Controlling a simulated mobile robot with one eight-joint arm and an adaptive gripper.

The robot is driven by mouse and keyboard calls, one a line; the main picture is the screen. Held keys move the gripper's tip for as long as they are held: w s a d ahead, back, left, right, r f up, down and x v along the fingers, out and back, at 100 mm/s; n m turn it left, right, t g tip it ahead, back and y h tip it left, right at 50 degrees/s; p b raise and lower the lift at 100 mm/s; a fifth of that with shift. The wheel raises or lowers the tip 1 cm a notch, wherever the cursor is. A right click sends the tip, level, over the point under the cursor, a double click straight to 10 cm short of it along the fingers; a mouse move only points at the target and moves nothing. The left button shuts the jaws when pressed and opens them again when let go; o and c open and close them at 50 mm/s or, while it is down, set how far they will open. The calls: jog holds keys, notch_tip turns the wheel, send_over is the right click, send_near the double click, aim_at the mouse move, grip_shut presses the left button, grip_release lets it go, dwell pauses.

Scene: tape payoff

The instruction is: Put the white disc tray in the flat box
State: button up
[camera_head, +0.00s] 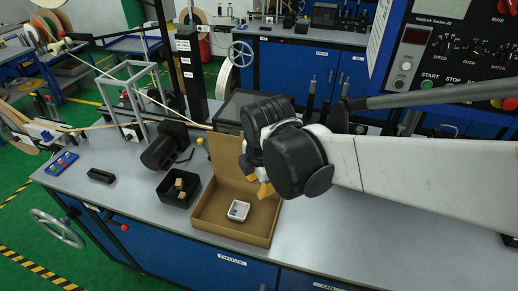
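The flat box (234,234) is a brown cardboard box that stands open on the grey bench, with its lid raised at the back. The white disc tray (239,211) is a small white square piece with a dark spot on it, and it lies inside the box on the floor. My gripper (257,181) is above the right back part of the box, apart from the tray. Its orange fingertips show spread with a gap between them, and nothing is seen between them. My arm hides part of the box's right back side.
A black bin (177,196) with small tan blocks stands left of the box. A black motor (160,152), a dark block (101,176) and a blue panel (62,162) lie further left. The bench right of the box is clear. A control panel (445,50) is at upper right.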

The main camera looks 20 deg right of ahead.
jog(key=s+d+r+m+t, duration=0.4)
jog(key=s+m, duration=0.3)
jog(key=m, duration=1.3)
jog(key=shift+s+d+r+m, duration=0.3)
jog(key=shift+d+r, duration=0.15)
jog(key=shift+d, duration=0.25)
